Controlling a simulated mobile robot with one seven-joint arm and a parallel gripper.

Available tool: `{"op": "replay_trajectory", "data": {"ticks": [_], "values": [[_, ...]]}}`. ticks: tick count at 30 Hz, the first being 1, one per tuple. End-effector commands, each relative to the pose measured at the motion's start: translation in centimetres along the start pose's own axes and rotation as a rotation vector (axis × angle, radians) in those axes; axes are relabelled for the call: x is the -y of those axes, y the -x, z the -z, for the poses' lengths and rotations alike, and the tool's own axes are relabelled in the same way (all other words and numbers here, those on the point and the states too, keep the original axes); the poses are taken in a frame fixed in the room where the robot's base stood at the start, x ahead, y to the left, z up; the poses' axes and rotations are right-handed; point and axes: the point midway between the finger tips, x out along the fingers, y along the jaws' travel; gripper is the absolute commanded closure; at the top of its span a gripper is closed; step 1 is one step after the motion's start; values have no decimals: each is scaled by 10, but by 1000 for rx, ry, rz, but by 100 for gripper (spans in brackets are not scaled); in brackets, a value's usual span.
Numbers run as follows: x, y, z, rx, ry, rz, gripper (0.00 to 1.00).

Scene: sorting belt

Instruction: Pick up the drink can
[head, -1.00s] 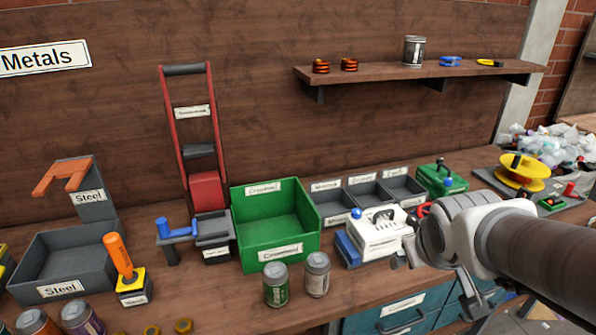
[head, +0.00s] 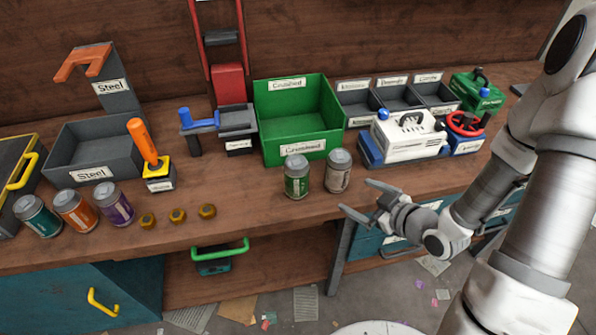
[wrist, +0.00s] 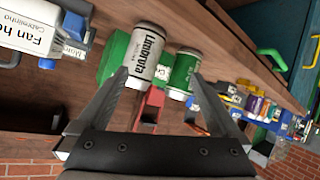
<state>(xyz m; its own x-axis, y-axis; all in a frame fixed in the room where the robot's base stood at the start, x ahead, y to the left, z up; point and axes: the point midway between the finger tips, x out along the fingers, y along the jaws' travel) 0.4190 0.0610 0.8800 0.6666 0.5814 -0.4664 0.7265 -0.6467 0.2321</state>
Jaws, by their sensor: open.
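Two drink cans stand upright side by side on the bench, in front of the green "Crushed" bin (head: 335,105). The left one is a green can (head: 297,180) and the right one is a silver-beige can (head: 338,172). My gripper (head: 355,199) is open and empty, just right of and in front of the silver can, near the bench's front edge. In the wrist view the silver can (wrist: 148,55) shows large between the open fingers, ahead of the tips, and the green can (wrist: 184,72) is beside it. Neither can looks gripped.
Several more cans (head: 75,210) and brass nuts (head: 177,215) sit at the left front. A white labelled machine (head: 408,138) stands close behind my gripper. A grey "Steel" bin (head: 92,172) is at the left. The bench in front of the two cans is bare.

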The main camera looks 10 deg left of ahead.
Motion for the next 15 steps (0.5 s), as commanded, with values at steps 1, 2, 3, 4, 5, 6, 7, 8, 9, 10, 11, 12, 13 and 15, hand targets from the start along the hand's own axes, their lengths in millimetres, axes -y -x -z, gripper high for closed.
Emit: {"op": "replay_trajectory", "data": {"ticks": [1, 2, 3, 4, 5, 6, 7, 8, 9, 10, 11, 12, 13, 15], "values": [[13, -3, -5, -58, -32, 20, 0], [20, -4, -4, -96, -46, 28, 0], [28, -5, -2, -148, -67, 37, 0], [33, -4, -1, -188, -83, 42, 0], [38, -4, 1, -226, -100, 44, 0], [43, -2, 3, -273, -123, 46, 0], [47, -1, 5, -307, -140, 46, 0], [50, 0, 7, -338, -156, 44, 0], [53, 3, 9, -375, -175, 41, 0], [55, 4, 10, -400, -189, 38, 0], [56, 6, 12, -422, -201, 35, 0], [57, 8, 13, -446, -215, 31, 0], [58, 9, 14, -460, -223, 28, 0], [59, 11, 16, -483, -235, 24, 0]]}}
